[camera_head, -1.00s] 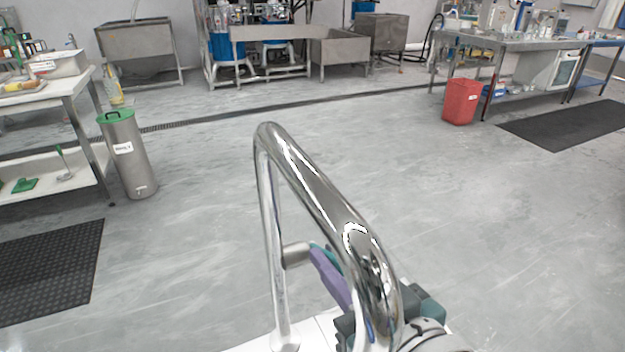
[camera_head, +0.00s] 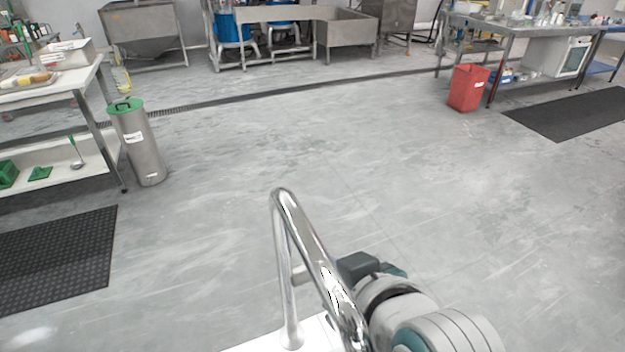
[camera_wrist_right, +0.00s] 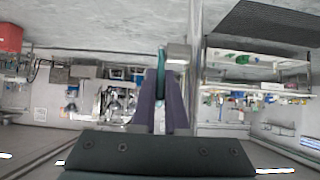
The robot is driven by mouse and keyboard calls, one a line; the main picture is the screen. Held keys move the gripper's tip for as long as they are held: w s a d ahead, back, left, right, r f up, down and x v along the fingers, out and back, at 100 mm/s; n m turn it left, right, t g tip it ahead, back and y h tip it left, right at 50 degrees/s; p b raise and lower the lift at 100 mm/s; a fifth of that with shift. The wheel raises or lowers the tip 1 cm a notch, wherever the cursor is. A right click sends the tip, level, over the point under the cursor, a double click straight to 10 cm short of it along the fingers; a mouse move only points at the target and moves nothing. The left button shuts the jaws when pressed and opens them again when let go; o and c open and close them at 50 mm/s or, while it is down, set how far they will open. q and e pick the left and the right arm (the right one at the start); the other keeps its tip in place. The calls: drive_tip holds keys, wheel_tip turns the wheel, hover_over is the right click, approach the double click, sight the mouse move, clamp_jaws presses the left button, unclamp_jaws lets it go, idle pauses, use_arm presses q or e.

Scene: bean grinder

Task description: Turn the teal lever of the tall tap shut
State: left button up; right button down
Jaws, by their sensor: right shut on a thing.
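The tall chrome tap (camera_head: 287,285) stands at the bottom middle of the head view, its bent spout coming toward me. Its short side stub (camera_head: 300,273) shows partly behind the spout. The tap's upright pipe (camera_wrist_right: 195,75) and stub (camera_wrist_right: 178,56) also show in the right wrist view. There, the teal lever (camera_wrist_right: 161,60) runs from the stub down between the purple fingers of my right gripper (camera_wrist_right: 163,88), which is shut on it. In the head view the spout hides the fingers and lever; my dark gripper body shows just right of it. My left gripper is not in view.
A white surface (camera_head: 262,342) lies at the tap's foot. Beyond is wide, clear grey floor. A steel canister with a green lid (camera_head: 138,145) stands at left by a white table. A red bin (camera_head: 468,88) stands at back right by a steel table. Dark mats lie at both sides.

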drive_tip(key=c, duration=0.9)
unclamp_jaws()
drive_tip(key=shift+c, duration=0.2)
